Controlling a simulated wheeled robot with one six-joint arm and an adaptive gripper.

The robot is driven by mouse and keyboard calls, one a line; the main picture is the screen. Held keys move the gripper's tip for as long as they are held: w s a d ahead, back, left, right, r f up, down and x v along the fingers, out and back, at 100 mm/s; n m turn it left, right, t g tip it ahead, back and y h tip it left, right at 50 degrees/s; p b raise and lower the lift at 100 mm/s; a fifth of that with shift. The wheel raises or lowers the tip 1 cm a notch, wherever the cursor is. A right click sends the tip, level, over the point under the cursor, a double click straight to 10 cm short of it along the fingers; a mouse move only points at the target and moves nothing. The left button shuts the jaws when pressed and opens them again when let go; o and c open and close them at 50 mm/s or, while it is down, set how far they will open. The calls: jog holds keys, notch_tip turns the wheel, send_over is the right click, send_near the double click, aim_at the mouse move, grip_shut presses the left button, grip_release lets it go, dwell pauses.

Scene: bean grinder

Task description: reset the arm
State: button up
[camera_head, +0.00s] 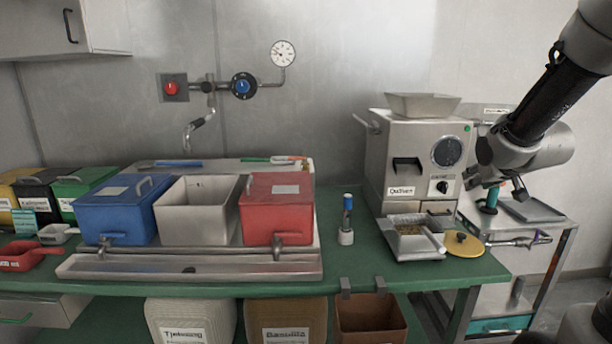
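My arm reaches in from the upper right, bent down at a grey wrist joint. My gripper (495,187) points down at its end, right of the grinder. Its two dark fingertips look spread apart, so it appears open. A teal upright piece (491,198) shows between and below them; I see no finger closed on it, and its depth relative to the gripper is unclear. The bean grinder (424,160) stands on the green bench, with a hopper on top. A metal tray (411,238) of brown grains with a pale-handled tool sits before it.
A yellow lid (463,244) lies near the bench's right end. A steel cabinet (540,240) stands below and behind my gripper. Blue (122,211), white (197,211) and red (277,208) bins sit left. A small blue-capped tool (346,219) stands mid-bench.

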jog(key=s+a+r+g, duration=0.1)
jog(key=s+a+g, duration=0.2)
jog(key=s, duration=1.1)
jog(key=s+a+r+g+y, duration=0.1)
jog(key=s+a+g, duration=0.2)
jog(key=s, duration=1.2)
jog(key=shift+a+y, duration=0.3)
jog(key=shift+a, duration=0.7)
